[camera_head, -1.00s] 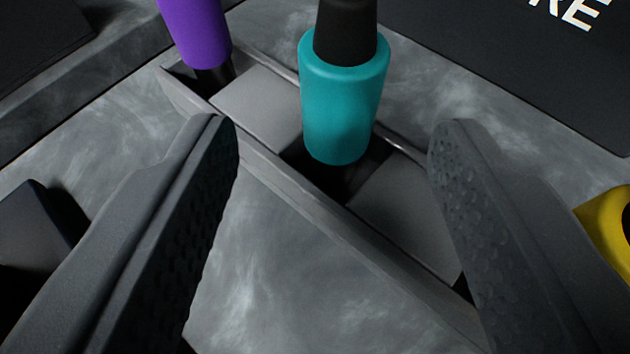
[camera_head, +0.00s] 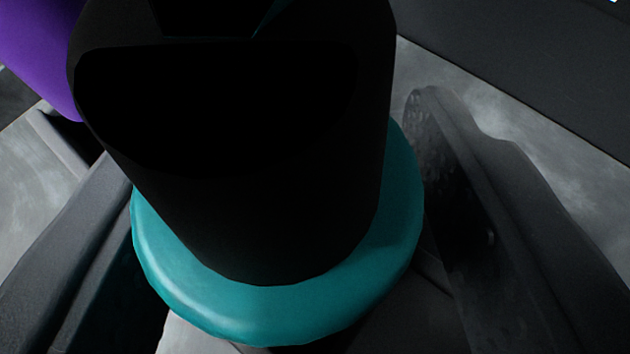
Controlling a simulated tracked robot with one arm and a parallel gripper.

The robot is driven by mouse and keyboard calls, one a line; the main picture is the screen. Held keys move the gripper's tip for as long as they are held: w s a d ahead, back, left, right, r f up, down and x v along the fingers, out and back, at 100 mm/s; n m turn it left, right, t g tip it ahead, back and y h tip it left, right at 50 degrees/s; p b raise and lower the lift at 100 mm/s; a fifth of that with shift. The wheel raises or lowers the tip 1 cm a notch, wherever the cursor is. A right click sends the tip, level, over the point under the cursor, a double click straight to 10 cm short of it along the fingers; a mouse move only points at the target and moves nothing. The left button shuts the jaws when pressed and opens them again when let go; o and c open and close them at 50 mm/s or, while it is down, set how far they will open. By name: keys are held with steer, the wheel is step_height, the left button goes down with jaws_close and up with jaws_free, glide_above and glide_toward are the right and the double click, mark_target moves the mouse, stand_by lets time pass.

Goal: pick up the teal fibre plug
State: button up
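The teal fibre plug (camera_head: 280,313) fills the middle of the view, very close to the camera. Its black upper part hides much of the scene behind it. My gripper (camera_head: 275,200) is around the plug, one finger on each side. A narrow gap shows between the plug and the right finger. The left finger's tip is hidden behind the plug, so contact there cannot be seen. The plug's lower end is hidden below its teal collar.
A purple plug (camera_head: 38,55) stands close by at the upper left. Part of the grey holder (camera_head: 62,145) shows at the left. A dark panel (camera_head: 540,60) lies at the upper right, with grey mottled surface beside it.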

mark_target(272, 30)
steer(key=shift+w+a, duration=0.1)
steer(key=shift+a, duration=0.1)
steer(key=c, duration=0.8)
steer(key=shift+r, duration=1.8)
steer(key=s+a, duration=0.2)
steer(key=s, duration=0.2)
steer(key=s+a, duration=0.2)
steer(key=s, duration=0.2)
steer(key=s+a+r, duration=0.1)
steer(key=s+a, duration=0.1)
steer(key=s, duration=0.2)
steer(key=shift+a+b, duration=0.1)
steer(key=shift+b, duration=0.2)
steer(key=shift+s+b, duration=0.1)
steer(key=shift+b, duration=0.55)
steer(key=shift+s+a+f+b, duration=0.15)
steer(key=shift+s+b, duration=0.15)
steer(key=shift+b, duration=0.6)
steer(key=b, duration=0.1)
steer(key=s+b, duration=0.1)
steer(key=b, duration=0.1)
steer(key=shift+s+a+r, duration=0.15)
steer(key=shift+a+r, duration=0.1)
steer(key=shift+a, duration=0.1)
